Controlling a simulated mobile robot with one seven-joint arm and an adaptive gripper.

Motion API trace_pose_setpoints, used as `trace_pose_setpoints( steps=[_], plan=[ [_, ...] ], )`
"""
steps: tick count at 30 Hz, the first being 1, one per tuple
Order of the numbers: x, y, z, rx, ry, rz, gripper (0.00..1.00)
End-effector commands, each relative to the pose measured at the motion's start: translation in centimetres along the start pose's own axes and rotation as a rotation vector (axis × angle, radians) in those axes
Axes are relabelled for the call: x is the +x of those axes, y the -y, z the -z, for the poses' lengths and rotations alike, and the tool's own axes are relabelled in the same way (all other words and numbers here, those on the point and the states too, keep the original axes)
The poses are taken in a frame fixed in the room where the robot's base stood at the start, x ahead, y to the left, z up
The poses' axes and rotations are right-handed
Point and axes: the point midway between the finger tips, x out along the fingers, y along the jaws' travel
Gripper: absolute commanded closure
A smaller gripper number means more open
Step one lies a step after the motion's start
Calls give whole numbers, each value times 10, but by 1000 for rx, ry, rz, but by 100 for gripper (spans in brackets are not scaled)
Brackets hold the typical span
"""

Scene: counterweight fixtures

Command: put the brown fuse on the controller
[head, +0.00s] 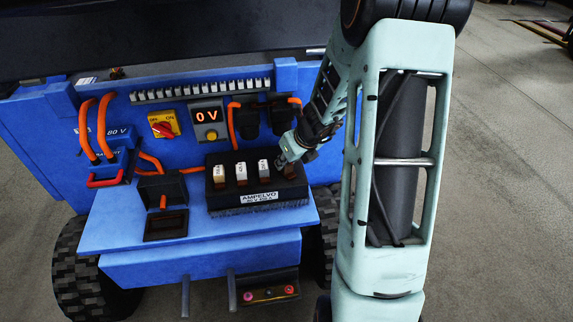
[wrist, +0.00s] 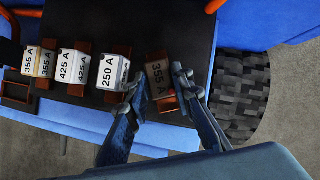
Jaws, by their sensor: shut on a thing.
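The controller (head: 225,200) is a black finned box labelled AMPELVO on the blue shelf; its dark top also shows in the wrist view (wrist: 150,35). The brown fuse (wrist: 158,75), marked 355 A, is between my gripper's (wrist: 164,88) two fingers, at the right end of the fuse row. In the head view my gripper (head: 284,158) reaches down at the controller's right end, with the brown fuse (head: 290,171) partly hidden beside it. A copper-coloured holder (wrist: 168,104) shows just below the fuse. I cannot tell whether the fuse is seated or slightly above it.
Several pale fuses stand left of my gripper, the nearest marked 250 A (wrist: 112,72). Orange cables (head: 103,125) loop at left. An open black box (head: 163,189) stands left of the controller.

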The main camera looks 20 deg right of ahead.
Motion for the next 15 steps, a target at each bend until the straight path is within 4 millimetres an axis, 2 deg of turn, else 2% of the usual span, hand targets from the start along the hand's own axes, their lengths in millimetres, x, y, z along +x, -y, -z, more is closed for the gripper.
trace_pose_setpoints(
  steps=[10, 11, 15],
  plan=[
    [3, 0, 2, 0, 1, 1, 96],
    [2, 0, 1, 0, 0, 0, 75],
    [2, 0, 1, 0, 0, 0, 61]
  ],
)
